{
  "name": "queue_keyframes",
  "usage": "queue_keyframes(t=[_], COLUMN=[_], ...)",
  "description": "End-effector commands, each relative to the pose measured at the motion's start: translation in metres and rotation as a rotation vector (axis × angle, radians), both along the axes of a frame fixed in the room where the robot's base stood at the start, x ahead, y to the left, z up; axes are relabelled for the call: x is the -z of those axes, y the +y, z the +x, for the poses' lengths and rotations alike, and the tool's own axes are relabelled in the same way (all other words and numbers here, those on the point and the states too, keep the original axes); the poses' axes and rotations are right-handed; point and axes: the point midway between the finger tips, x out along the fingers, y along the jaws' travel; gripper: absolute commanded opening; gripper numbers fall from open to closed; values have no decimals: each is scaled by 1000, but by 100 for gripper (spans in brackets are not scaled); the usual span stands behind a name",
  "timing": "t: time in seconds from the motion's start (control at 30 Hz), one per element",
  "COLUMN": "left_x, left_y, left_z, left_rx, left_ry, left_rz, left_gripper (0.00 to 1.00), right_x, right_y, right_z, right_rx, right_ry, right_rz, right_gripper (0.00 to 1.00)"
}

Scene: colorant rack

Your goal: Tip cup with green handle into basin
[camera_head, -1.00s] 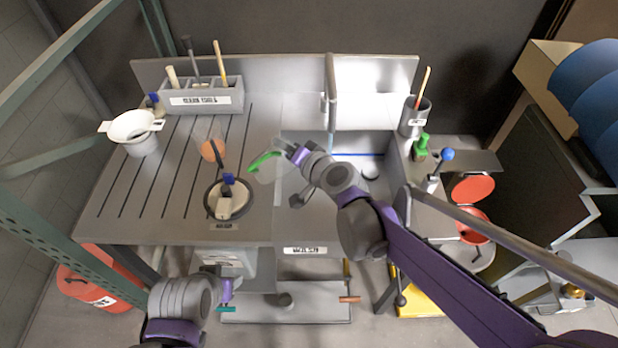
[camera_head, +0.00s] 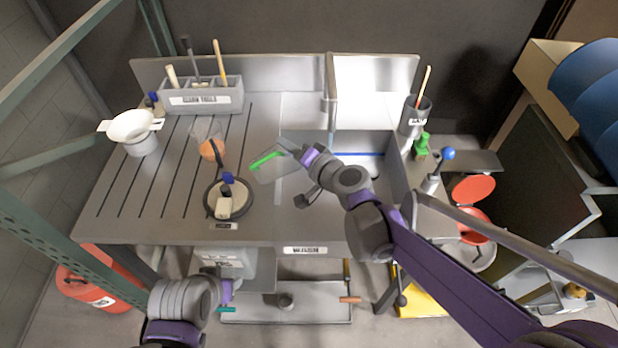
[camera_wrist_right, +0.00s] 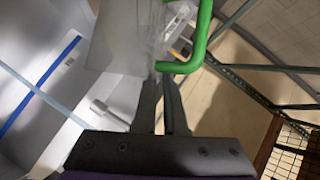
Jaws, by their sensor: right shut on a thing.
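The clear cup (camera_head: 279,171) with a green handle (camera_head: 266,160) is held by my right gripper (camera_head: 298,154) above the left part of the basin (camera_head: 393,172). In the right wrist view the green handle (camera_wrist_right: 203,38) stands beside the clear cup wall (camera_wrist_right: 122,50), and my right gripper's dark fingers (camera_wrist_right: 166,88) are closed near the handle's lower end. The cup looks tilted; I cannot make out any contents. My left gripper (camera_head: 227,293) is low at the table's front, and its jaw state is unclear.
A white funnel (camera_head: 133,126) stands at the left. A round dish (camera_head: 241,199) with a block and a clear cup with orange contents (camera_head: 211,150) are on the grooved board. A grey tool holder (camera_head: 203,98) stands behind. A tap (camera_head: 328,85) rises at the basin's back.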

Motion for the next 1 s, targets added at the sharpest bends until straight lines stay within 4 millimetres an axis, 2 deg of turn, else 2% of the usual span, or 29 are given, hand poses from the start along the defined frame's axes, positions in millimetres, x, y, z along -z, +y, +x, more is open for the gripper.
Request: queue_keyframes(t=[1.0], left_x=[14], left_y=[0], left_z=[-3], left_rx=[0], left_ry=[6], left_rz=[0], left_gripper=[50], right_x=[10], right_y=[-13], right_z=[4], right_rx=[0], right_ry=[35], right_rz=[134], right_gripper=[0])
